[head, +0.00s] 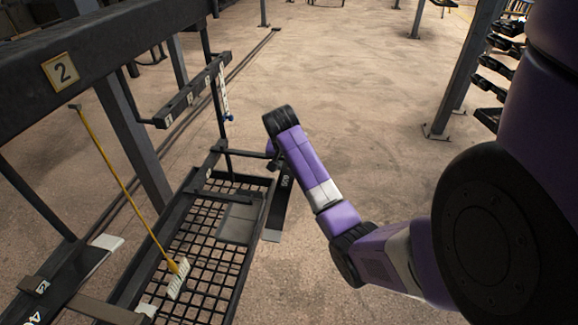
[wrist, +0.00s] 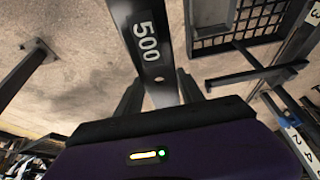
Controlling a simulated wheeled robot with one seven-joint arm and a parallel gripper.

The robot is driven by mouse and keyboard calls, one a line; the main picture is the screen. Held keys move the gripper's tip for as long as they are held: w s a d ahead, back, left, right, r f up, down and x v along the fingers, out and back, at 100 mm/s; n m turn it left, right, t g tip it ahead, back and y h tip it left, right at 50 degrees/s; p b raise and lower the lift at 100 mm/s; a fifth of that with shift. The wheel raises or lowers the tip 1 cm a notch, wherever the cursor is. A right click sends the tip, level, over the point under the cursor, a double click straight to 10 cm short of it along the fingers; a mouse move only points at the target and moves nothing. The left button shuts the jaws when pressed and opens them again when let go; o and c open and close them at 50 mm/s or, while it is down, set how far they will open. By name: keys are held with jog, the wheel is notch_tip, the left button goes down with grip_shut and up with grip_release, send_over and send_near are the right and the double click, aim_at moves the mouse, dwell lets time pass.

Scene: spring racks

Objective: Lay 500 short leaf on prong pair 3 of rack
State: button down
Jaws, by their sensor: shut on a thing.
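The 500 short leaf is a dark flat bar with a white "500" on it. In the wrist view the leaf (wrist: 140,28) runs up from between my fingers. My gripper (wrist: 158,95) is shut on it. In the head view the leaf (head: 279,212) hangs out beside the mesh tray, with a pale end low down. My gripper (head: 278,160) is partly hidden by my purple arm there. A dark rack bar (head: 192,91) with small number plates stands to the upper left, apart from the leaf. Its prongs are too small to tell apart.
A black mesh tray (head: 236,262) lies left of the leaf, with a yellow-handled brush (head: 176,268) in it. A thick beam (head: 120,38) bears a "2" plate. Another leaf (head: 75,272) lies lower left. Open floor lies behind; a post (head: 462,75) stands right.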

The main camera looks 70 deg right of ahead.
jog(key=shift+r, duration=0.2)
jog(key=w+f+b, duration=0.1)
jog(key=w+b, duration=0.1)
jog(key=w, duration=0.5)
jog(key=w+a+f+b, duration=0.1)
jog(key=w+f+b, duration=0.1)
jog(key=w, duration=0.6)
jog(key=shift+f+b, duration=0.25)
jog(key=shift+b, duration=0.15)
dwell(0.7)
jog(key=c, duration=0.7)
grip_release()
jog(key=shift+a, duration=0.1)
jog(key=shift+o, duration=0.3)
jog(key=shift+s+a+f, duration=0.15)
jog(key=shift+f, duration=0.2)
jog(key=b+v, duration=0.1)
jog(key=v, duration=0.7)
